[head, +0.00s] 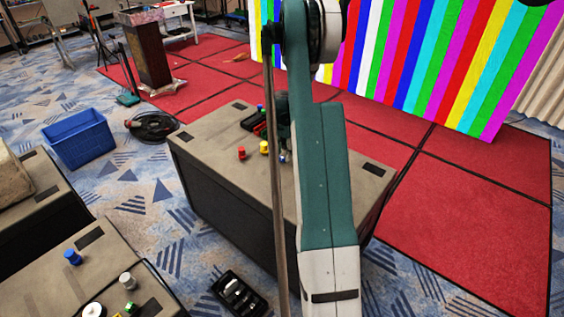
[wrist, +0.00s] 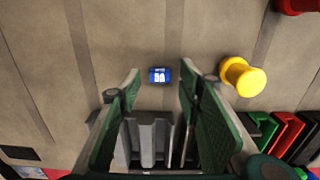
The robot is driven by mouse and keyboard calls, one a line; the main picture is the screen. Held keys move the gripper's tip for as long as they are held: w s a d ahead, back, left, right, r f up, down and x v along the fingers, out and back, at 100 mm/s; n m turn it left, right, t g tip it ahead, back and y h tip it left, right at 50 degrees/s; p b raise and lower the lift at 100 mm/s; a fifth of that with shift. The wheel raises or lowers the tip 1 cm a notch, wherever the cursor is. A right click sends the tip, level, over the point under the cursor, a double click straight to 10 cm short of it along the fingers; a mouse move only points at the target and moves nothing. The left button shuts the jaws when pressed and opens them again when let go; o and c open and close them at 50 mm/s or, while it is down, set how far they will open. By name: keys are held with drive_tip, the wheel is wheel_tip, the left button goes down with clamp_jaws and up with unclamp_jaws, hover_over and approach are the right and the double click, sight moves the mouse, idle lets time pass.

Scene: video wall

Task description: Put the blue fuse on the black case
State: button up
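The blue fuse (wrist: 159,75), a small blue piece with white markings, is on the tan-grey top in the wrist view. My gripper (wrist: 158,90) is open and empty, its two green fingers on either side of the line to the fuse. The fuse shows just beyond the fingertips, and I see no contact. In the head view, a bit of blue (head: 283,158) beside my arm is probably this fuse. A large black case (head: 235,215) with a tan-grey top stands below my arm, which hides part of it. Other similar dark cases are in view.
A yellow fuse (wrist: 242,77) is right of the gripper, with a red one (wrist: 295,5) beyond. Green, red and black bins (wrist: 285,135) lie close at right. Another case (head: 50,290) at lower left bears a different blue piece (head: 72,257). A blue crate (head: 78,140) is on the floor.

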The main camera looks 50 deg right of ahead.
drive_tip(key=shift+f, duration=0.9)
drive_tip(key=c, duration=0.7)
